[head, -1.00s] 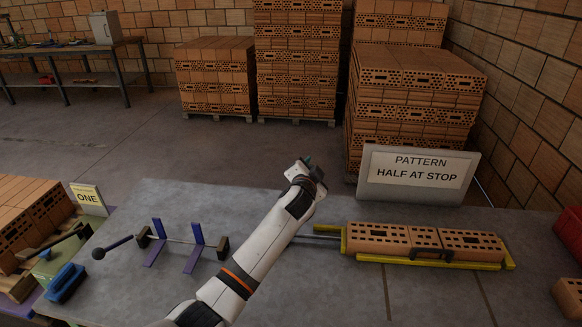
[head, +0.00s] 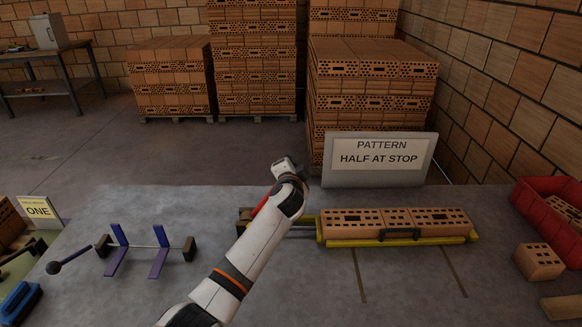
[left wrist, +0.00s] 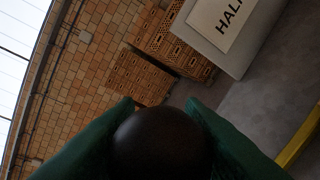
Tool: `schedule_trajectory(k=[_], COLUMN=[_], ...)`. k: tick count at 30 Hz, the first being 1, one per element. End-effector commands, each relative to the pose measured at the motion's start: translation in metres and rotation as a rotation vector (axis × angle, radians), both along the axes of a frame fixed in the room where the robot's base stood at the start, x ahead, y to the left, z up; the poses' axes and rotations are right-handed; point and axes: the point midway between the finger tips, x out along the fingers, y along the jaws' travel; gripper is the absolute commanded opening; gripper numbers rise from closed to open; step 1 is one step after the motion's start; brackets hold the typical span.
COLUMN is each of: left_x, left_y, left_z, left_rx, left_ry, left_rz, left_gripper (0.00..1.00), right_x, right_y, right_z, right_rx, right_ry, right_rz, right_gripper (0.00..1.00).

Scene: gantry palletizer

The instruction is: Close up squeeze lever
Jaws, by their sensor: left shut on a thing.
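My left gripper (head: 284,165) is at the upper end of my arm in the head view, above the left end of the brick clamp; its fingers are hidden there. In the left wrist view its green fingers (left wrist: 160,106) are shut on a dark round knob (left wrist: 162,145). A red lever shaft (head: 260,207) shows just left of my forearm, rising at a tilt from a dark block (head: 245,214). My arm hides most of the lever. The yellow clamp frame (head: 400,241) lies around a row of bricks (head: 360,224), joined by rods on its left. My right gripper is not in view.
A sign (head: 380,160) reading "PATTERN HALF AT STOP" stands behind the clamp. Left are a purple-forked fixture (head: 138,248) with its own ball-ended lever (head: 68,258) and a "ONE" card (head: 38,210). A loose brick (head: 540,261) and red bin (head: 550,215) are right. The front middle is clear.

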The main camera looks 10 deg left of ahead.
Motion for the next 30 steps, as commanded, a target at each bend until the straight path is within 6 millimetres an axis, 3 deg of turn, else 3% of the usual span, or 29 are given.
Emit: schedule_trajectory(k=[1, 4, 5, 17, 30], left_x=[-0.001, -0.001, -0.001, -0.009, -0.085], left_y=[-0.003, -0.002, -0.002, -0.003, -0.017], left_z=[-0.005, -0.004, -0.004, -0.001, 0.012], left_rx=[0.003, 0.002, 0.001, 0.000, -0.001], left_ry=[0.008, 0.008, 0.007, 0.003, 0.005], left_rz=[-0.004, -0.004, -0.003, -0.002, -0.005], left_gripper=[0.39, 0.56, 0.57, 0.57, 0.57], right_x=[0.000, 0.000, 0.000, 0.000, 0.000], right_y=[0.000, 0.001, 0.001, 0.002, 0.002], right_z=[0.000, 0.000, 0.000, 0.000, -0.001], right_rx=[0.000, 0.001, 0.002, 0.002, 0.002], right_ry=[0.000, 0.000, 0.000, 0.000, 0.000], right_rz=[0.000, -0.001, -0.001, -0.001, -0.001], right_gripper=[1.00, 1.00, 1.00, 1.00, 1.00])
